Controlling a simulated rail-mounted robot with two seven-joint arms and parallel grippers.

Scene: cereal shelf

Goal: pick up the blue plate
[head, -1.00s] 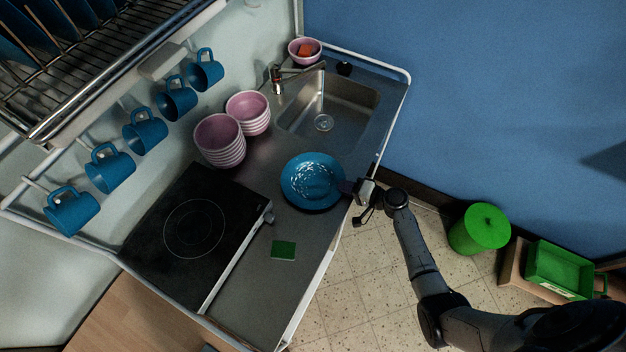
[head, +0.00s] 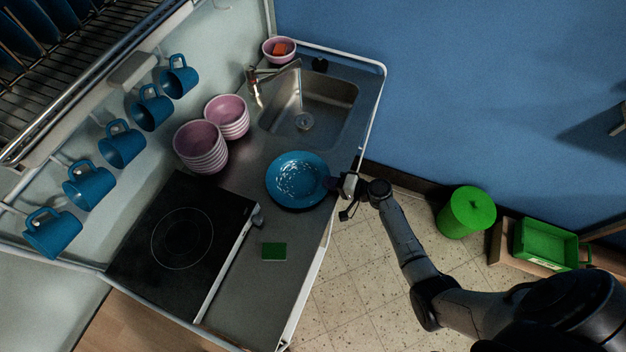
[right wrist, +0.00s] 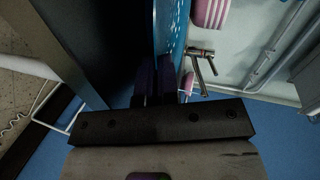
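The blue plate (head: 297,180) lies on the metal counter between the sink and the hob, with pale glints on its face. My right gripper (head: 332,184) is at the plate's right rim in the head view. In the right wrist view the plate (right wrist: 171,28) shows nearly edge-on, running down to the two dark fingers (right wrist: 157,82). The fingers are close together and look shut on the rim. I cannot tell whether the plate is raised off the counter. My left gripper is not in view.
Stacked pink bowls (head: 202,147) stand left of the plate, beside the sink (head: 312,110) and tap. A black hob (head: 181,238) and green sponge (head: 273,251) are nearer. Blue mugs (head: 92,186) hang along the wall. A green bin (head: 467,212) stands on the floor.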

